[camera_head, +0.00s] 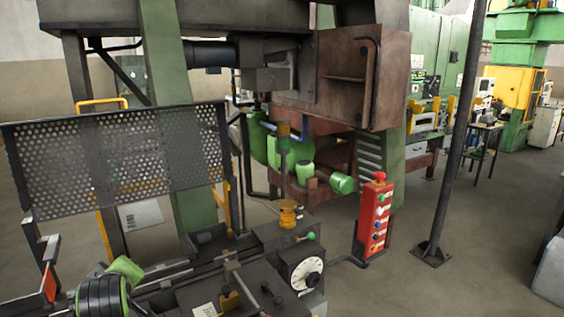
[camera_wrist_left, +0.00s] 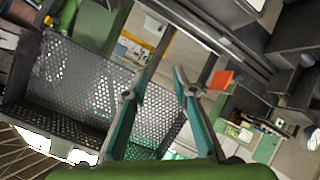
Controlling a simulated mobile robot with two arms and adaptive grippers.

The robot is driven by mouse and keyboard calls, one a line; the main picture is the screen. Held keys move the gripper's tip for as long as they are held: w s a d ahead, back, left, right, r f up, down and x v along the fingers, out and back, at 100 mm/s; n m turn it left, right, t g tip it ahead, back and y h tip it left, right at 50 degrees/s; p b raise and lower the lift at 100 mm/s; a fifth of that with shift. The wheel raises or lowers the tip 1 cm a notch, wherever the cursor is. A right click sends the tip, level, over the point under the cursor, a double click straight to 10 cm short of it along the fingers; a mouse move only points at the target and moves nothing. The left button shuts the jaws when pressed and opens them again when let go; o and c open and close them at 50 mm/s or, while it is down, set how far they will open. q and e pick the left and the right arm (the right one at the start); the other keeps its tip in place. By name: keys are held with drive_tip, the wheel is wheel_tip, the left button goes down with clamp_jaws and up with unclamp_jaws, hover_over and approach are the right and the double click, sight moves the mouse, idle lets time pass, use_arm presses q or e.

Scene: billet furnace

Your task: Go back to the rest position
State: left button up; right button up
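My left gripper (camera_wrist_left: 160,85) shows in the left wrist view, with its two teal and grey fingers spread apart. It is open, and nothing shows between the fingers. Behind it in that view lies a dark perforated metal guard (camera_wrist_left: 90,85). In the head view, a green and black part of my left arm shows in the bottom left corner, below the same guard (camera_head: 115,155). My right arm and right gripper are in neither view.
A machine with a black-and-white dial (camera_head: 307,274) stands at the bottom middle, close to my left arm. A red button box (camera_head: 375,220) stands right of it. A dark post (camera_head: 452,130) rises from the floor. Open floor (camera_head: 480,220) lies at the right.

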use_arm(q)
drive_tip(key=s+d+f+m+g+h, duration=0.2)
drive_tip(key=s+d+f+m, duration=0.2)
drive_tip(key=s+f, duration=0.45)
drive_tip(key=s+d+f+m+g+h, duration=0.1)
drive_tip(key=s+d+f+m, duration=0.4)
drive_tip(key=s+f, duration=0.35)
drive_tip(key=s+d+f+m+g+h, duration=0.1)
drive_tip(key=s+d+f+m+g, duration=0.2)
drive_tip(key=s, duration=0.6)
drive_tip(key=s+d+f+m+g+h, duration=0.1)
drive_tip(key=s+d+f+m+h, duration=0.25)
drive_tip(key=s, duration=0.55)
wheel_tip(320, 180, down, 34)
drive_tip(key=d+g+y+b, duration=0.1)
drive_tip(key=y+b, duration=0.1)
drive_tip(key=b, duration=0.5)
drive_tip(key=s+a+f+b, duration=0.1)
drive_tip(key=s+f+b, duration=0.2)
drive_tip(key=s+f, duration=0.6)
drive_tip(key=s+a+f+g+b, duration=0.1)
drive_tip(key=s+a+f+b, duration=0.1)
drive_tip(key=s+f, duration=0.7)
wheel_tip(320, 180, down, 5)
drive_tip(key=shift+r+b, duration=0.2)
drive_tip(key=shift+b, duration=0.6)
